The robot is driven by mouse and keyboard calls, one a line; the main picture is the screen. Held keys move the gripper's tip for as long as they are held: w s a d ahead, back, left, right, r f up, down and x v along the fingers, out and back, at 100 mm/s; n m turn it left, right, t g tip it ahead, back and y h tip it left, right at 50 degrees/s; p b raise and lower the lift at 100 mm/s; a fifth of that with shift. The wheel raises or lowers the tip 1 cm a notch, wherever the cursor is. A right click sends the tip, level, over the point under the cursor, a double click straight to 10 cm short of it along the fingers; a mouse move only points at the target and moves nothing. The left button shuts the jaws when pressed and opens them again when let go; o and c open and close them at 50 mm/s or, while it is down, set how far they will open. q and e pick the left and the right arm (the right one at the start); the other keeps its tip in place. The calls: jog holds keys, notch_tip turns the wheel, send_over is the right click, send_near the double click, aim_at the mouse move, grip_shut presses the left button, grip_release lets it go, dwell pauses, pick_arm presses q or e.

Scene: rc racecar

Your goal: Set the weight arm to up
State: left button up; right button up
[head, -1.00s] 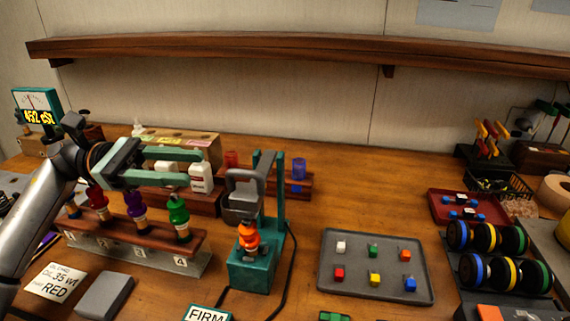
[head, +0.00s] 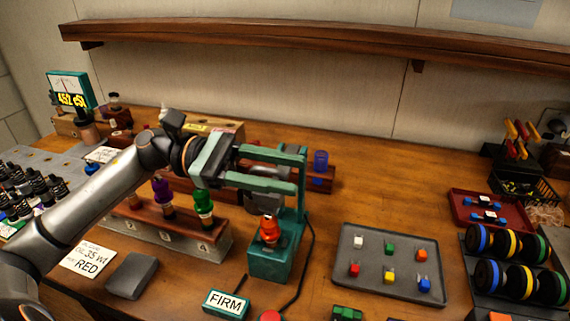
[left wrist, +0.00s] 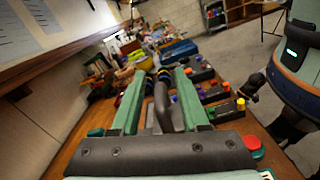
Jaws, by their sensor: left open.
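The green test stand (head: 270,262) stands on the workbench with an orange piece (head: 269,230) on its base. Its dark grey weight arm (head: 262,202) is largely hidden behind my left gripper (head: 297,171) in the head view. The left gripper is open, its two green fingers pointing right across the stand at the weight arm's height. In the left wrist view a dark grey handle-like part (left wrist: 164,106), seemingly of the weight arm, sits between the open fingers (left wrist: 158,82). I cannot tell whether they touch it. My right gripper is not in view.
A wooden rack (head: 218,226) with coloured bottles stands left of the stand, under my left arm. A FIRM card (head: 227,303) lies in front. A grey tray (head: 350,285) of small coloured blocks lies right. A shelf (head: 330,39) runs along the wall. A cable lies beside the stand.

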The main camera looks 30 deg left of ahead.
pick_arm(q)
jog(key=shift+d, duration=0.35)
grip_shut()
jog(key=shift+w, duration=0.1)
dwell(1.2)
